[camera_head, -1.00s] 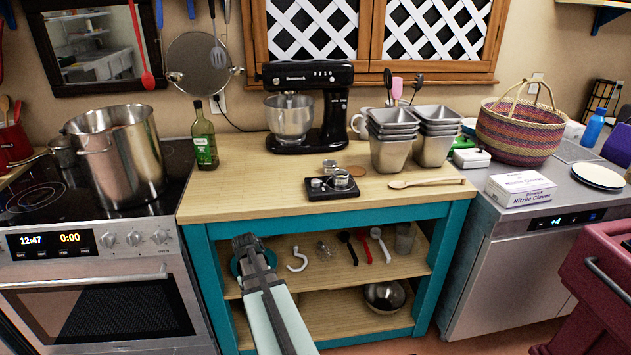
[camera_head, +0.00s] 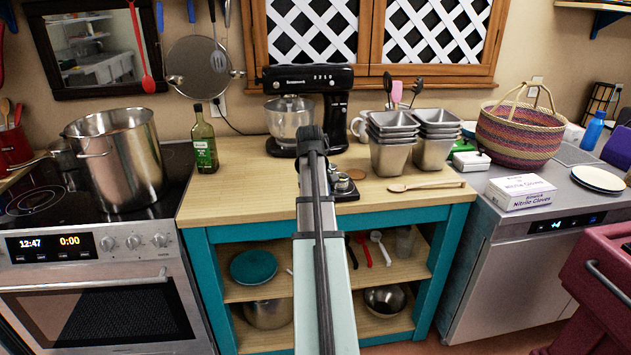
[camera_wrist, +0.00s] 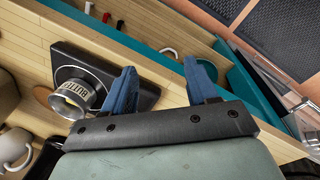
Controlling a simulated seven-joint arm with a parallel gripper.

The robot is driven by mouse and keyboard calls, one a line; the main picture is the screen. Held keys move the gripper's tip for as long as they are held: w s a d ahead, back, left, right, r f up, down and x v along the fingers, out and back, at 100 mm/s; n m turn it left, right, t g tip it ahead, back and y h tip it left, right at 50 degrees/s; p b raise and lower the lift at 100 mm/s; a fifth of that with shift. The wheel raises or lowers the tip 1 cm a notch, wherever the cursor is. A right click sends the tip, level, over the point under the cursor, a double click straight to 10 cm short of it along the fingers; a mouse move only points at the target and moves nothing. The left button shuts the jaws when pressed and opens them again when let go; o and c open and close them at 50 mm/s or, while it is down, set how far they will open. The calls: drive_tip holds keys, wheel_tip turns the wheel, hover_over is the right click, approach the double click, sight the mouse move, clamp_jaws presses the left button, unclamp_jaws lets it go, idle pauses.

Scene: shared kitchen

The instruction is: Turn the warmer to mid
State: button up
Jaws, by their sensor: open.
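The warmer is a small black box on the wooden counter. In the head view only the right part of the warmer (camera_head: 349,195) shows beside my arm. In the wrist view the black warmer (camera_wrist: 100,67) carries a metal cup (camera_wrist: 72,104) lettered "BUTTER". My gripper (camera_wrist: 162,82) is open, with two blue fingers spread apart and nothing between them. The left finger overlaps the warmer's edge in this view; I cannot tell if it touches. I cannot make out the warmer's dial or its setting.
A black stand mixer (camera_head: 333,104) stands behind the warmer. Metal pans (camera_head: 390,140) are stacked to its right, and a wooden spoon (camera_head: 425,186) lies in front of them. An oil bottle (camera_head: 204,140) stands at left. The counter's left part is clear.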

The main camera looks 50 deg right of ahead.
drive_tip(key=w+d+r+n+y, duration=0.1)
drive_tip(key=w+d+r+n, duration=0.25)
drive_tip(key=r, duration=0.35)
drive_tip(key=w+d+r+n+y, duration=0.1)
drive_tip(key=w+d+r+n, duration=0.1)
drive_tip(key=w+d+r, duration=0.3)
drive_tip(key=f, duration=0.8)
drive_tip(key=s+f, duration=0.1)
drive_tip(key=f, duration=0.3)
drive_tip(key=shift+s+f, duration=0.1)
drive_tip(key=shift+f, duration=0.1)
drive_tip(key=shift+m, duration=0.25)
drive_tip(key=c, duration=1.1)
